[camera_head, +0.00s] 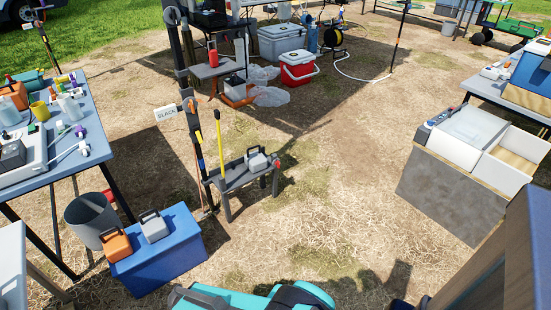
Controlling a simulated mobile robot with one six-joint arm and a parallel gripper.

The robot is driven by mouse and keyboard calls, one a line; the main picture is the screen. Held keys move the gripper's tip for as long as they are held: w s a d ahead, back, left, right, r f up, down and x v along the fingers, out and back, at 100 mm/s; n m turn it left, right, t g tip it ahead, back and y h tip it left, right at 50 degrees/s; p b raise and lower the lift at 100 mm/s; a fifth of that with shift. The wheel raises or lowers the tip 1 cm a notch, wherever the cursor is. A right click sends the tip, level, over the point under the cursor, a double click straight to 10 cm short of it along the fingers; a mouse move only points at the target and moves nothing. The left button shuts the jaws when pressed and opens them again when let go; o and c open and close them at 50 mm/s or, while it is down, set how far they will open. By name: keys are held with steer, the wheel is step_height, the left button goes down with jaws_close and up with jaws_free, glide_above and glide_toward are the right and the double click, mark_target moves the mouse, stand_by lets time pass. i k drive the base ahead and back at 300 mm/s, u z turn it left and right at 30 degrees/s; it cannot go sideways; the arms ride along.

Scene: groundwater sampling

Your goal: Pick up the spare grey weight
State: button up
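A grey weight (154,227) with a dark handle on top stands on the blue box (165,257) at the lower left. An orange weight (116,245) of similar shape stands to its left on the same box. A second grey weight (257,161) with a dark handle sits on the low grey bench (238,181) near the middle. No label shows which grey weight is the spare one. My gripper is not in view.
A grey bin (91,215) stands behind the blue box, beside the cluttered left table (66,180). A post with a sign (166,114) rises by the bench. A red cooler (297,69) stands farther back. A grey cabinet (440,190) is at right. Straw ground right of the bench is clear.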

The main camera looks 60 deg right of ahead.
mark_target(256, 161)
steer(key=u, duration=0.95)
steer(key=k, duration=0.15)
steer(key=z, duration=2.65)
steer(key=k, duration=0.95)
steer(key=u, duration=0.2)
steer(key=i, duration=0.7)
steer(key=z, duration=0.05)
